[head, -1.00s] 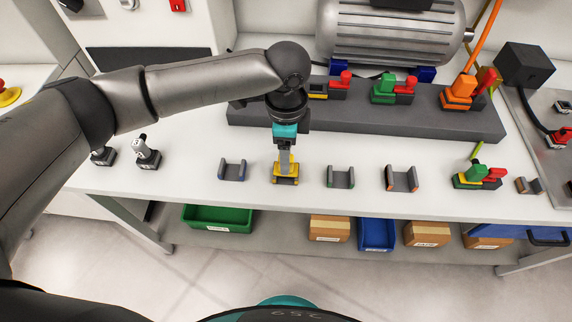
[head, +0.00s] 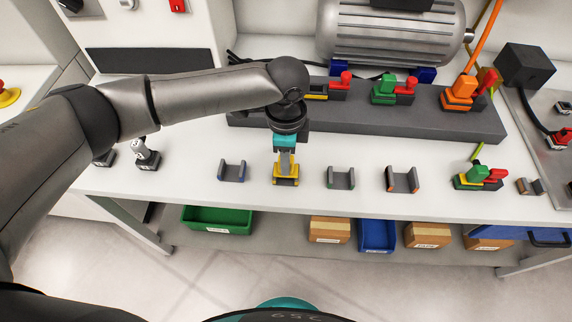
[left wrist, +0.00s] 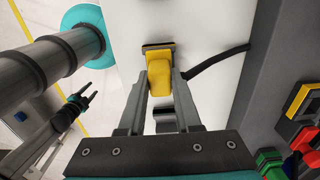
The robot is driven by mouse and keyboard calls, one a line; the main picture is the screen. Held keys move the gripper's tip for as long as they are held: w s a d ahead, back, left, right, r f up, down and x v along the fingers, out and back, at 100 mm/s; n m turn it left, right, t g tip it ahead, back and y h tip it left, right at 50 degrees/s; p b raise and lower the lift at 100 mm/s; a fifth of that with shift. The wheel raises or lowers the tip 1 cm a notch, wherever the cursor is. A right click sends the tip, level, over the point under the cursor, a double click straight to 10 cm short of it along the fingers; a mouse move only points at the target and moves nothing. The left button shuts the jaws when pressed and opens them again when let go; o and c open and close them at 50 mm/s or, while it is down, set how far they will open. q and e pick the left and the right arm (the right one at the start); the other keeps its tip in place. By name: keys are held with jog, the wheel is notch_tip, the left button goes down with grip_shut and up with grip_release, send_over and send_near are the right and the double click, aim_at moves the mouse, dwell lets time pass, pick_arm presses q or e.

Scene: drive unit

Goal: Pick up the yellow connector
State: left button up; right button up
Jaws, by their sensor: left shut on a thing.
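The yellow connector (left wrist: 160,76) is between the fingertips of my left gripper (left wrist: 160,78) in the left wrist view, and the fingers are shut on it. In the head view my left gripper (head: 286,164) points down at the yellow-trimmed holder (head: 286,182) near the bench's front edge. The connector is largely hidden there by the fingers, and I cannot tell whether it is clear of the holder. My right gripper (left wrist: 84,98) shows at the left of the left wrist view, empty, with its two fingers apart; it is not in the head view.
Empty holders stand beside it: a blue-trimmed one (head: 231,171) at left, two others (head: 340,178) and (head: 402,180) at right. Green and red connectors (head: 478,177) sit farther right. A dark raised block (head: 350,118) with connectors runs behind, below a motor (head: 392,38).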

pick_arm(q)
grip_shut()
jog(key=shift+r, duration=0.2)
notch_tip(320, 180, up, 20)
jog(key=p, duration=0.2)
jog(key=shift+f, duration=0.15)
